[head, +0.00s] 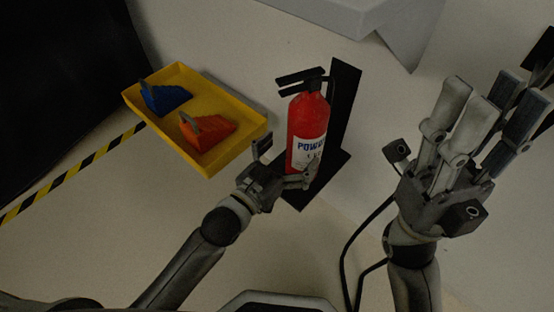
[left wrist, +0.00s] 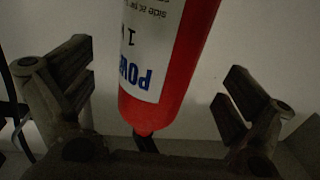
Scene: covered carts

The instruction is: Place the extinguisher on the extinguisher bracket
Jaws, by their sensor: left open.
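The red extinguisher (head: 307,122), with a white label and a black handle on top, stands upright on the black extinguisher bracket (head: 343,100), in front of its tall back plate and over its base plate. My left gripper (head: 284,164) is open at the extinguisher's lower body. In the left wrist view the extinguisher (left wrist: 188,60) appears upside down, between the spread fingers of the left gripper (left wrist: 152,90), with gaps at both sides. My right gripper (head: 490,105) is empty at the right, its fingers stretched upward and apart.
A yellow tray (head: 236,146) with a blue piece (head: 165,98) and an orange piece (head: 208,132) lies left of the extinguisher. A yellow-black striped edge (head: 75,172) runs at the left. A grey slab (head: 345,14) is at the top. A black cable hangs near my right arm.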

